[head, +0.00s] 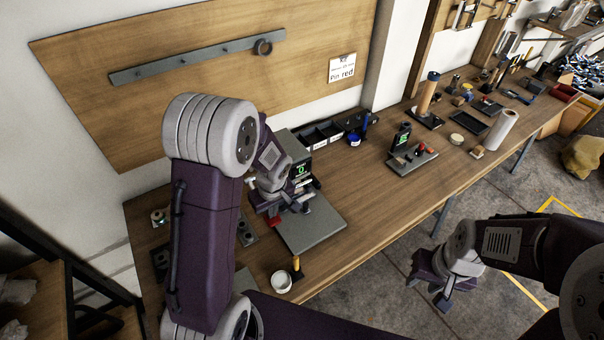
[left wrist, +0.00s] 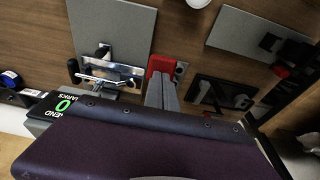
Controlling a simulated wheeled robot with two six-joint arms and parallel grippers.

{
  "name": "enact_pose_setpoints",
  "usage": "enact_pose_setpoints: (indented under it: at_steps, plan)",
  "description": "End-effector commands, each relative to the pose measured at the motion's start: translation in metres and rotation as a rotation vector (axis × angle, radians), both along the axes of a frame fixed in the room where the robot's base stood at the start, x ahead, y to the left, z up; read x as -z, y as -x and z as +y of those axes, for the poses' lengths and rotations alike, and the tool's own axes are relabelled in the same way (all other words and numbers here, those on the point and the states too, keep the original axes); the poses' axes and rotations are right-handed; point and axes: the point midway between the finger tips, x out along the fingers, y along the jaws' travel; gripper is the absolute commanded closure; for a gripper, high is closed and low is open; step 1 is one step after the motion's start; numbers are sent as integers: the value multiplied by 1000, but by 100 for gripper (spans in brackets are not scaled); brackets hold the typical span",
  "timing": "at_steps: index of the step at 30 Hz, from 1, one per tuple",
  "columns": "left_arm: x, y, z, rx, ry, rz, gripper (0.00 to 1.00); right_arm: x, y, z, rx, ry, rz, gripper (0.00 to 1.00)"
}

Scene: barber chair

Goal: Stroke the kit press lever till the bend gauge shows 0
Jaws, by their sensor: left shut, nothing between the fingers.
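The bend gauge (head: 300,169) is a dark box with a green 0 on its screen, behind the grey plate (head: 312,228) on the bench. In the left wrist view the gauge (left wrist: 62,104) also reads 0. My left gripper (left wrist: 162,84) is shut and empty, its fingertips beside or over a red block (left wrist: 161,65). I cannot tell whether they touch it, or whether it is the press lever's handle. A metal clamp-like mechanism (left wrist: 108,72) with black knobs sits at the plate's edge. In the head view my left arm partly hides the press. My right gripper (head: 428,291) hangs open and empty beyond the bench edge.
A white cup (head: 281,282) stands near the bench's front edge. Black bins (head: 322,134) stand at the back wall. A tray with a second green display (head: 402,137) is further right. Bare bench lies right of the plate.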

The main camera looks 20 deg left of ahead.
Motion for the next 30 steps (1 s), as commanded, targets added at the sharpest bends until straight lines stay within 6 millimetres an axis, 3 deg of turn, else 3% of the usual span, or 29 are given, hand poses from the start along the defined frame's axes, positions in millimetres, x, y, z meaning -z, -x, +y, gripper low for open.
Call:
enact_pose_setpoints:
  at_steps: [9,18,30]
  plan:
    - [-4,0,1,0,-1,2,100,-5,0,0,0,0,-1,64]
    - [-57,-6,7,0,-1,1,100,-51,0,0,0,0,-1,64]
    - [-63,-8,9,0,0,0,100,-55,0,0,0,0,0,64]
